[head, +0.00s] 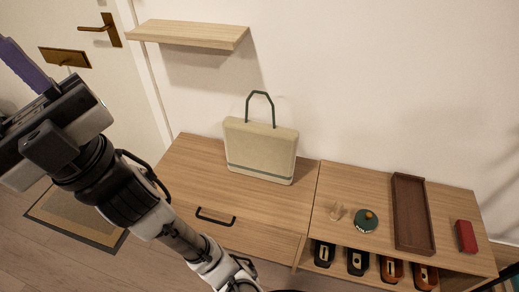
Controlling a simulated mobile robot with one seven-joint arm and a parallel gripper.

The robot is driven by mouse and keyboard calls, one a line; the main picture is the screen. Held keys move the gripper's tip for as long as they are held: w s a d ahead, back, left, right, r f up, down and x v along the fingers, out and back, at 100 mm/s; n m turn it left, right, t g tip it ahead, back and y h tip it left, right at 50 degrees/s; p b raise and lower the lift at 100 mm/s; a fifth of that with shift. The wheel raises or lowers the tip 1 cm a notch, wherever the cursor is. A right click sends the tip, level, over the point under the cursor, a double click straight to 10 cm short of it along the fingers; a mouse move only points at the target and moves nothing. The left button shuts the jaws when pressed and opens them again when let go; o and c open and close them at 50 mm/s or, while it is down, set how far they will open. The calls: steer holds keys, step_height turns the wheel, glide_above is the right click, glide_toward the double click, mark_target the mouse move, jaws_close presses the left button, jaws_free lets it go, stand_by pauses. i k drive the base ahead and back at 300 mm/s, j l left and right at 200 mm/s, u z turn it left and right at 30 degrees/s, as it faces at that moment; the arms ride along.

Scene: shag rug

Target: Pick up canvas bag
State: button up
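The canvas bag (260,150) is beige with a dark green stripe near its base. It stands upright on the left part of the wooden cabinet, near the wall, with its dark green handle standing up above it. My gripper (28,68) is raised at the left edge, well to the left of the bag and apart from it. One purple finger shows; the rest is cut off or hidden, so I cannot tell how far it is open.
A wooden shelf (190,34) hangs above and left of the bag. Shoes fill the cubby below.

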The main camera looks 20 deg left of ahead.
mark_target(264, 151)
steer(key=i+j, duration=0.2)
steer(key=j, duration=0.2)
steer(key=i+j, duration=0.25)
steer(key=j, duration=0.15)
steer(key=i+j, duration=0.2)
steer(key=j, duration=0.2)
steer(key=i+j, duration=0.25)
steer(key=j, duration=0.15)
